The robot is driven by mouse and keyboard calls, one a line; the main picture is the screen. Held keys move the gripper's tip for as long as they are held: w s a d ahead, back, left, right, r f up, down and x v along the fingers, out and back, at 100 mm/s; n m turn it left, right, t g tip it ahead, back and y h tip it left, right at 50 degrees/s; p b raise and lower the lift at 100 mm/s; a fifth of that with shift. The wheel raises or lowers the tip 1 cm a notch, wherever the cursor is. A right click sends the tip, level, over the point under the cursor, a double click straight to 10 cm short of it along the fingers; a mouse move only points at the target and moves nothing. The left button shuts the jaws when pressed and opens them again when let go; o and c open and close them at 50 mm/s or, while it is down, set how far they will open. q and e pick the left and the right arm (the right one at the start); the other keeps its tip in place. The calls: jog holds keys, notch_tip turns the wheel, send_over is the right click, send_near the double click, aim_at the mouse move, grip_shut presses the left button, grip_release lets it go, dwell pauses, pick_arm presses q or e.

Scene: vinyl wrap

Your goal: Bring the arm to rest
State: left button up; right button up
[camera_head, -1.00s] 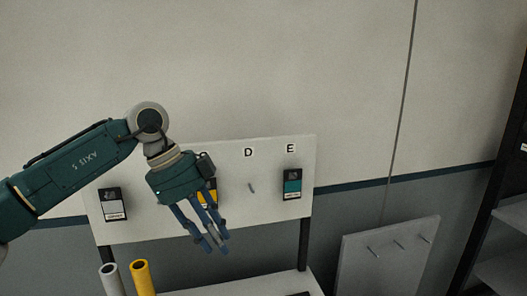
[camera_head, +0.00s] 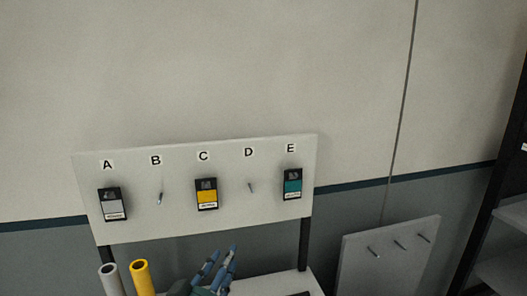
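My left gripper (camera_head: 226,268) shows at the bottom of the head view, below the board. Its blue fingers point up and to the right, with a gap between them and nothing seen in the gap. The rest of my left arm is out of the picture. My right gripper is not in view. The white board (camera_head: 230,222) is in full view, with labels A to E. A grey sample card (camera_head: 112,204) hangs under A, a yellow one (camera_head: 206,194) under C and a teal one (camera_head: 292,184) under E. The pegs under B (camera_head: 160,198) and D (camera_head: 251,187) are bare.
A grey roll (camera_head: 110,280) and a yellow roll (camera_head: 142,278) stand at the lower left. A grey panel (camera_head: 385,265) with bare pegs leans at the lower right. A dark shelf rack (camera_head: 492,215) stands at the right edge. The wall above the board is clear.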

pick_arm(q)
jog(key=s+a+f+n+g+y, duration=0.1)
jog(key=s+a+f+g+y, duration=0.15)
jog(key=s+a+f, duration=0.4)
jog(key=s+a+f+g+y, duration=0.1)
jog(key=s+f+g, duration=0.3)
jog(key=f, duration=0.6)
jog(key=s+a+f+g, duration=0.2)
jog(key=s+f+g, duration=0.25)
jog(key=s, duration=0.65)
jog(key=s+a+f+g, duration=0.25)
jog(key=s+f, duration=0.35)
jog(key=s, duration=0.5)
notch_tip(320, 180, down, 33)
jog(key=s+g+b, duration=0.1)
jog(key=g+b, duration=0.1)
jog(key=b, duration=0.6)
jog(key=s+a+f+b, duration=0.1)
jog(key=s+f+b, duration=0.2)
jog(key=s+f, duration=0.5)
jog(key=s+a+f+b, duration=0.1)
jog(key=s+f+b, duration=0.2)
jog(key=s+f, duration=0.6)
notch_tip(320, 180, down, 7)
jog(key=shift+s+a+r+m+g, duration=0.2)
jog(key=shift+s+a+m+g, duration=0.1)
jog(key=shift+m+g, duration=0.1)
